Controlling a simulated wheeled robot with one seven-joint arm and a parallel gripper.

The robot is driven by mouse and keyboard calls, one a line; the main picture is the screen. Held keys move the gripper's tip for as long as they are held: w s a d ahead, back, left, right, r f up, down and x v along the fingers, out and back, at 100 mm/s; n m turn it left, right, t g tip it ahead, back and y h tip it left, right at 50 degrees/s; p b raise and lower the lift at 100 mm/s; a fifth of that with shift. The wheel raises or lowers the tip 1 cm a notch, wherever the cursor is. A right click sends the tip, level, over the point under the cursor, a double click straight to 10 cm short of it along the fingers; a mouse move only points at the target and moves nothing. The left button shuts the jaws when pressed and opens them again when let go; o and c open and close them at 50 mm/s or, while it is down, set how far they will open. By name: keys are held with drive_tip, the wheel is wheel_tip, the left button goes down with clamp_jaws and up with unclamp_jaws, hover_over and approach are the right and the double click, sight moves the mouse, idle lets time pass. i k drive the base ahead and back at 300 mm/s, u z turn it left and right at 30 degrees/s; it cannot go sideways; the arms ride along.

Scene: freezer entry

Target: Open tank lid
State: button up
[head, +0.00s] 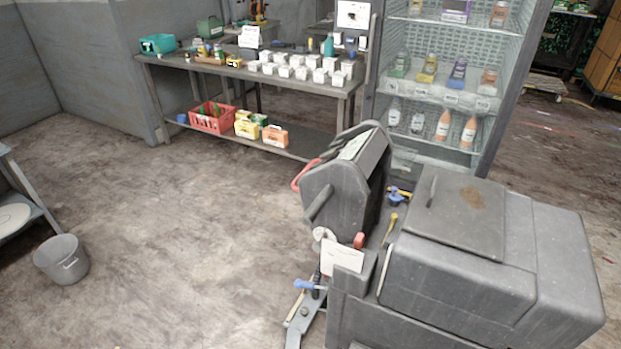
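A grey tank (450,285) with rounded edges stands at the lower right. Its flat square lid (465,225) lies on top and looks closed. A thin dark handle (432,188) shows near the lid's left side, and a brown stain marks its top. My gripper is not in view, so its place relative to the lid and its opening cannot be seen.
A grey upright unit (345,190) with a sloped panel stands left of the tank, with blue and yellow handles (392,228) between them. A glass-front cabinet with bottles (430,75) and a workbench (300,88) stand behind. A bucket (62,259) stands left; the floor between is clear.

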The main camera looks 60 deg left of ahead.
sight(453, 208)
drive_tip(key=u, duration=1.5)
drive_tip(key=i, duration=1)
drive_tip(key=z, duration=0.05)
